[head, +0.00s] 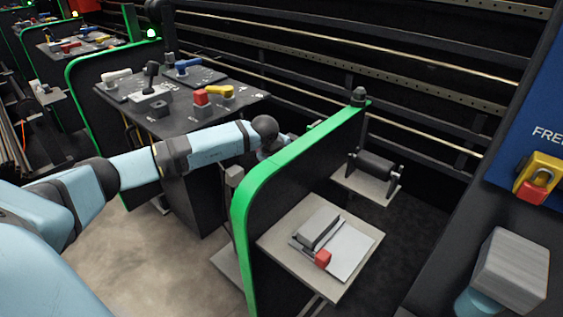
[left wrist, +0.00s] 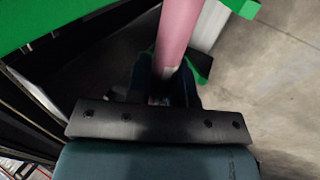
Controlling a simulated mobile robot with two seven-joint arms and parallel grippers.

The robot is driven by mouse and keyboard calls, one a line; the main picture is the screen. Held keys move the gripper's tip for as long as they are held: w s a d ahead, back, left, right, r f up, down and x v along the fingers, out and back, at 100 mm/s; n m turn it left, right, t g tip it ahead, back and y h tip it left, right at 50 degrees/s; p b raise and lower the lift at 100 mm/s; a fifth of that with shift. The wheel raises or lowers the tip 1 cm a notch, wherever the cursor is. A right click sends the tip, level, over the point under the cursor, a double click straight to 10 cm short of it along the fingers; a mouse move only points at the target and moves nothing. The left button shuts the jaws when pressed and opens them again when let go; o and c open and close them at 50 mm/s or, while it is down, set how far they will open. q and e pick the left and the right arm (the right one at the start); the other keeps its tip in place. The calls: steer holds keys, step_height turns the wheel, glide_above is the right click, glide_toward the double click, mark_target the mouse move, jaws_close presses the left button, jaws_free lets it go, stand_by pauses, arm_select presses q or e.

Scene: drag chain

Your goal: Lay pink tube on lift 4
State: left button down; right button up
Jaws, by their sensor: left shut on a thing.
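In the left wrist view the pink tube (left wrist: 179,32) runs up from between the fingers of my left gripper (left wrist: 165,88) to the top edge. The gripper is shut on it. In the head view my left arm reaches to the green-edged panel; its gripper and the tube are hidden there. A platform (head: 275,240) in front of the panel carries a grey block (head: 318,228) and a red piece (head: 323,259). Another platform (head: 386,196) behind it carries a black roller (head: 376,165). I cannot tell which is lift 4. My right gripper is not in view.
The green-edged panel (head: 300,165) stands beside the front platform. A dark control table (head: 178,126) with levers and red, yellow and blue parts is behind my arm. A blue panel with a yellow-red switch (head: 538,178) and a grey block (head: 513,268) are at right.

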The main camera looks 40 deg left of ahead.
arm_select(q)
steer(key=shift+f+b, duration=3)
steer(key=shift+f, duration=1.55)
steer(key=shift+f+b, duration=0.4)
steer(key=shift+f, duration=0.2)
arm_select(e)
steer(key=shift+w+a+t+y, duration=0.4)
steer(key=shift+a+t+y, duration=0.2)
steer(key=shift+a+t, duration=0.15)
arm_select(q)
steer(key=shift+f+b, duration=0.3)
steer(key=shift+f, duration=0.15)
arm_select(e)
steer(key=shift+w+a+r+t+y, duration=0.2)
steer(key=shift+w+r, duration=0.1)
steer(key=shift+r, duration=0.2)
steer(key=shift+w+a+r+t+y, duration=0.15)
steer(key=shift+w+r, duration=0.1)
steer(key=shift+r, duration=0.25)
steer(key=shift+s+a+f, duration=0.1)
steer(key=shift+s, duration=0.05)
arm_select(q)
steer(key=c, duration=0.9)
jaws_free()
steer(key=shift+c, duration=0.2)
